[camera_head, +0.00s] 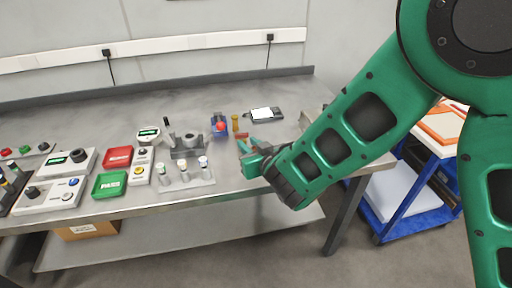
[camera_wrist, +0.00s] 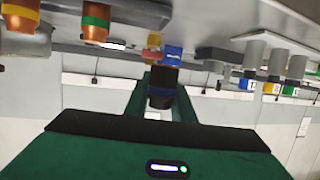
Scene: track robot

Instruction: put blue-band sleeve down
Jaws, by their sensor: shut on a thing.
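My gripper (camera_head: 252,148) is over the front right part of the bench, its fingers pointing away from my body. The sleeve is hard to see in the head view. I cannot tell whether it touches the bench. A grey fixture (camera_head: 190,184) with three upright posts stands left of my gripper. The wrist view shows grey posts (camera_wrist: 272,58) with green, yellow and blue bands at the right.
A blue cart (camera_head: 405,195) stands right of the bench.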

